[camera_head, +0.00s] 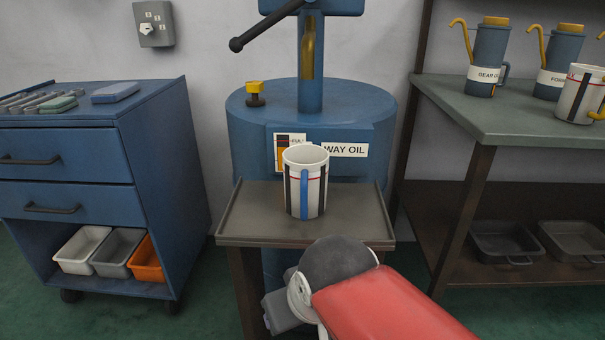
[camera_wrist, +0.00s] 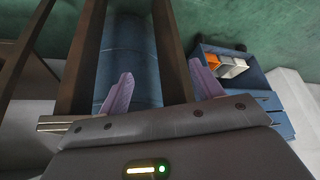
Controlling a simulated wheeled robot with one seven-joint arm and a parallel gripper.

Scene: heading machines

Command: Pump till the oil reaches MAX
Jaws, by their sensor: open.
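A blue WAY OIL drum (camera_head: 340,110) stands at the centre against the wall. A pump head with a dark lever (camera_head: 265,27) rises from it; the lever slopes down to the left. A brass-coloured spout (camera_head: 308,50) points down. A white mug (camera_head: 305,182) with black stripes, a red line and a blue handle stands upright on a grey tray stand (camera_head: 365,215) below. The oil level inside it cannot be seen. My gripper shows in the wrist view (camera_wrist: 163,90), open and empty, with two purple fingers, below and in front of the tray; the drum's lower body is behind it.
A blue drawer cabinet (camera_head: 85,165) stands left with small bins (camera_head: 115,250) below. A bench (camera_head: 530,125) at the right holds oil cans (camera_head: 488,60) and another mug (camera_head: 582,95). Dark trays (camera_head: 507,242) lie on its lower shelf. A switch box (camera_head: 153,24) hangs on the wall.

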